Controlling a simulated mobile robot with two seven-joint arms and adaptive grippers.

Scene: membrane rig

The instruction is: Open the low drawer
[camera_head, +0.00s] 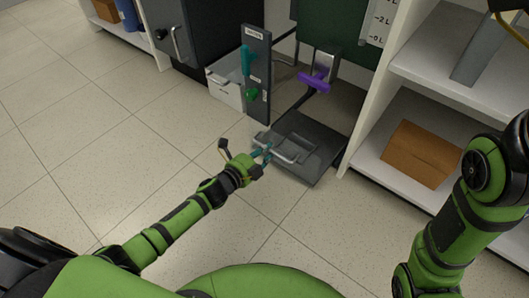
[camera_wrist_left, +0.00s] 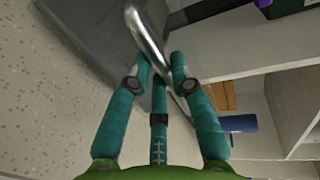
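The low drawer (camera_head: 309,153) is a dark grey box near the floor under the rig, with a silver bar handle (camera_head: 284,157) at its front. My left gripper (camera_head: 265,154) has teal fingers and is right at this handle. In the left wrist view, the handle bar (camera_wrist_left: 146,32) runs between the fingertips of the left gripper (camera_wrist_left: 162,62). The fingers lean inward around the bar; whether they press on it is not clear. My right arm shows at the right of the head view, but its gripper is out of view.
A white shelf unit (camera_head: 372,165) with a brown box (camera_head: 420,153) stands close on the right. A white bin (camera_head: 226,92) is behind left. The floor at left is clear.

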